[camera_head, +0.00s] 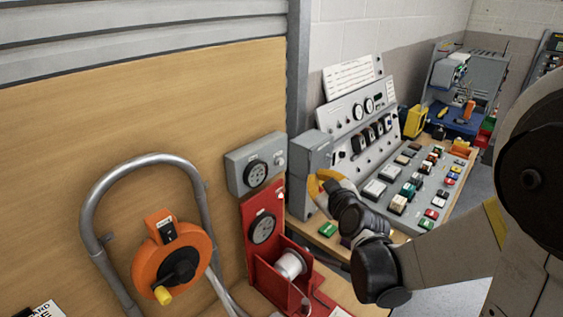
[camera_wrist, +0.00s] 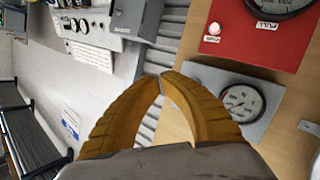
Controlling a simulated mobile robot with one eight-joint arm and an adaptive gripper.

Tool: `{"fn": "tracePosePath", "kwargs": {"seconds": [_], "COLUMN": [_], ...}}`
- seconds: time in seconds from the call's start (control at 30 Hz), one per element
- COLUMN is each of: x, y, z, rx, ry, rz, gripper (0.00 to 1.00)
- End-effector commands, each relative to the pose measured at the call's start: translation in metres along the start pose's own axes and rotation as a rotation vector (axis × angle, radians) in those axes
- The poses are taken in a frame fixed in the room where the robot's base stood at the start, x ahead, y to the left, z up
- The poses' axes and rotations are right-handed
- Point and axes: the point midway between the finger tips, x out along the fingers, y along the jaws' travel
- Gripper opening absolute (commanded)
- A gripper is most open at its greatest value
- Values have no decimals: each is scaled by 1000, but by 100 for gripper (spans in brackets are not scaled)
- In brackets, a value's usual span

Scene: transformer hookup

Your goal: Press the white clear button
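My gripper (camera_head: 325,184) has yellow fingers, and it hangs in front of the grey cabinet at the console's left end. In the wrist view its fingertips (camera_wrist: 161,79) meet with nothing between them. A small white round button (camera_wrist: 214,28) sits on the red panel (camera_wrist: 240,55), above a small label too blurred to read. It lies up and right of the fingertips, apart from them. The red panel also shows in the head view (camera_head: 249,213). A grey gauge box (camera_head: 233,160) beside it has a small pale knob (camera_head: 279,162). I cannot tell which is the clear button.
A grey console (camera_head: 346,150) with dials and many coloured buttons stands right of my gripper. An orange cable reel (camera_head: 145,262) on a grey tube frame is at left. A white spool (camera_head: 290,265) sits on the red stand. A workstation with a blue surface (camera_head: 453,121) is behind.

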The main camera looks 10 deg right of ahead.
Motion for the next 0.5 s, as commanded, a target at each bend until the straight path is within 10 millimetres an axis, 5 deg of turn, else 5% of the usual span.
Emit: {"fn": "tracePosePath", "kwargs": {"seconds": [0.5], "x": [50], "y": [-28], "z": [-28], "rx": [-2], "ry": [2], "rz": [-2], "gripper": [0]}}
